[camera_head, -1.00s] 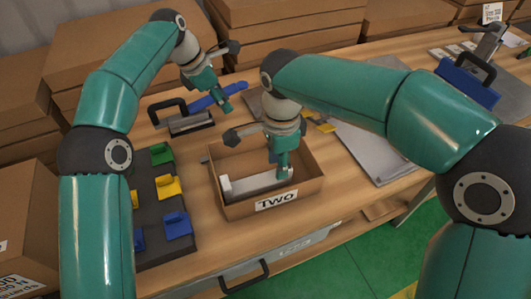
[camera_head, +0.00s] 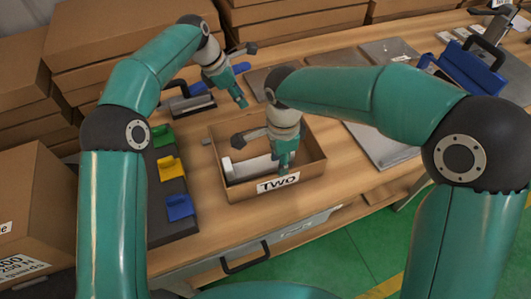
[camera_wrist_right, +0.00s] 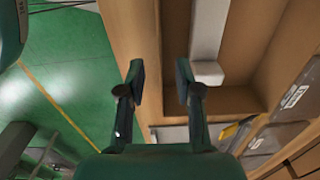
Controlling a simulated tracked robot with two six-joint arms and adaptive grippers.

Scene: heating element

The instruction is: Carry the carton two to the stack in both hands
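The carton two (camera_head: 228,189) is an open brown box on the wooden bench, with a "TWO" label on its front wall. A white bar-like part (camera_head: 250,169) lies inside; it also shows in the right wrist view (camera_wrist_right: 209,35). My right gripper (camera_head: 283,163) points down at the carton's front wall near the label. In the right wrist view its fingers (camera_wrist_right: 160,85) are apart, one on each side of the carton wall (camera_wrist_right: 166,40). My left gripper (camera_head: 241,98) hangs behind the carton, apart from it; its fingers are seen edge-on.
A dark rack (camera_head: 172,228) with green, yellow and blue holders stands left of the carton. Stacked brown cartons (camera_head: 130,50) line the back. Green floor is clear in front.

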